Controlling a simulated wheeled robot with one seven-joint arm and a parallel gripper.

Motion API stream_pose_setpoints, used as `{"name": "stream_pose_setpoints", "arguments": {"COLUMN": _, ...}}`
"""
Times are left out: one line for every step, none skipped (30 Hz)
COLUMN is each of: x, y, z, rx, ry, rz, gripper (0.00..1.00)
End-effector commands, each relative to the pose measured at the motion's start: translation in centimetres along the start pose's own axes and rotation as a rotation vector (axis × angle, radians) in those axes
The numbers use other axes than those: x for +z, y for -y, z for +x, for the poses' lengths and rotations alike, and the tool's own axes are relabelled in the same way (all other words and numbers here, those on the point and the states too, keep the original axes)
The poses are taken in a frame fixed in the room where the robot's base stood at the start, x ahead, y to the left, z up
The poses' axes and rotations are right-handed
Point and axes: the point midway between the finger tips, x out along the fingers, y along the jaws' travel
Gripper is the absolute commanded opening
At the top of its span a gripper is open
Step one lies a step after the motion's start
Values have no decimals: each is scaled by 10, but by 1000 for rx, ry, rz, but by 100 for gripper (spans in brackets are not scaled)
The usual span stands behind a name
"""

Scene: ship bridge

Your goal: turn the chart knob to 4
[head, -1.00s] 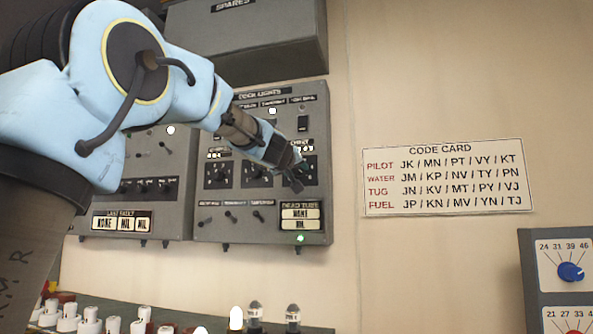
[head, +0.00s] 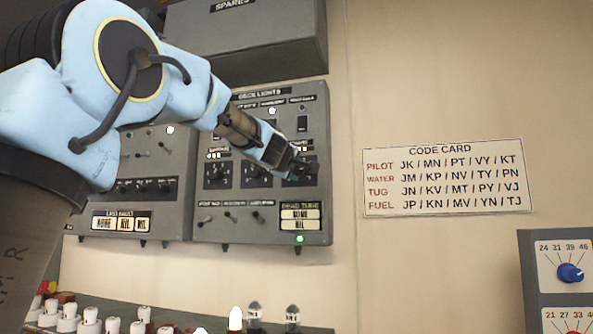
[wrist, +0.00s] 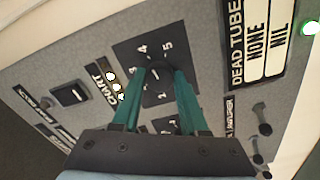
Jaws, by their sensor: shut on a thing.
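The chart knob (wrist: 159,68) is dark and sits on a black dial plate (wrist: 127,50) under a CHART label (wrist: 104,84) in the wrist view. Numbers 4 and 5 show on the plate beyond the knob; other marks are partly covered. My gripper (wrist: 161,75) has its two teal fingers shut on the knob, one on each side. Which number the knob points to I cannot tell. In the head view my gripper (head: 301,168) is at the rightmost dial of the DECK LIGHTS panel (head: 270,233) and hides most of that dial.
Two more dials (head: 217,174) are left of my gripper, with small toggles (head: 231,217) below. A DEAD TUBE display (head: 300,217) reads NONE and NIL, with a lit green lamp (head: 299,239) below. A code card (head: 443,177) is on the wall at right.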

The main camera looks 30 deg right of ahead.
Motion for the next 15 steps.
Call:
{"name": "stream_pose_setpoints", "arguments": {"x": 0, "y": 0, "z": 0, "rx": 0, "ry": -1, "rz": -15, "gripper": 0}}
{"name": "stream_pose_setpoints", "arguments": {"x": 0, "y": 0, "z": 0, "rx": 0, "ry": -1, "rz": -25, "gripper": 0}}
{"name": "stream_pose_setpoints", "arguments": {"x": -1, "y": 0, "z": 0, "rx": -1, "ry": -1, "rz": -37, "gripper": 0}}
{"name": "stream_pose_setpoints", "arguments": {"x": 0, "y": 0, "z": 0, "rx": 0, "ry": -1, "rz": -43, "gripper": 0}}
{"name": "stream_pose_setpoints", "arguments": {"x": 0, "y": 0, "z": 0, "rx": 0, "ry": -1, "rz": -49, "gripper": 0}}
{"name": "stream_pose_setpoints", "arguments": {"x": 0, "y": 0, "z": 0, "rx": -1, "ry": -1, "rz": -56, "gripper": 0}}
{"name": "stream_pose_setpoints", "arguments": {"x": 0, "y": 0, "z": 0, "rx": -1, "ry": -1, "rz": -61, "gripper": 0}}
{"name": "stream_pose_setpoints", "arguments": {"x": 0, "y": 0, "z": 0, "rx": -1, "ry": -1, "rz": -64, "gripper": 0}}
{"name": "stream_pose_setpoints", "arguments": {"x": 0, "y": 0, "z": 0, "rx": -1, "ry": -1, "rz": -67, "gripper": 0}}
{"name": "stream_pose_setpoints", "arguments": {"x": 0, "y": 0, "z": 0, "rx": -1, "ry": -1, "rz": -69, "gripper": 0}}
{"name": "stream_pose_setpoints", "arguments": {"x": 0, "y": 0, "z": 0, "rx": -1, "ry": -1, "rz": -70, "gripper": 0}}
{"name": "stream_pose_setpoints", "arguments": {"x": 0, "y": 0, "z": 0, "rx": -1, "ry": -1, "rz": -71, "gripper": 0}}
{"name": "stream_pose_setpoints", "arguments": {"x": 0, "y": 0, "z": 0, "rx": -1, "ry": -1, "rz": -71, "gripper": 0}}
{"name": "stream_pose_setpoints", "arguments": {"x": 0, "y": 0, "z": 0, "rx": -1, "ry": -1, "rz": -71, "gripper": 0}}
{"name": "stream_pose_setpoints", "arguments": {"x": 0, "y": 0, "z": 0, "rx": -1, "ry": -1, "rz": -71, "gripper": 0}}
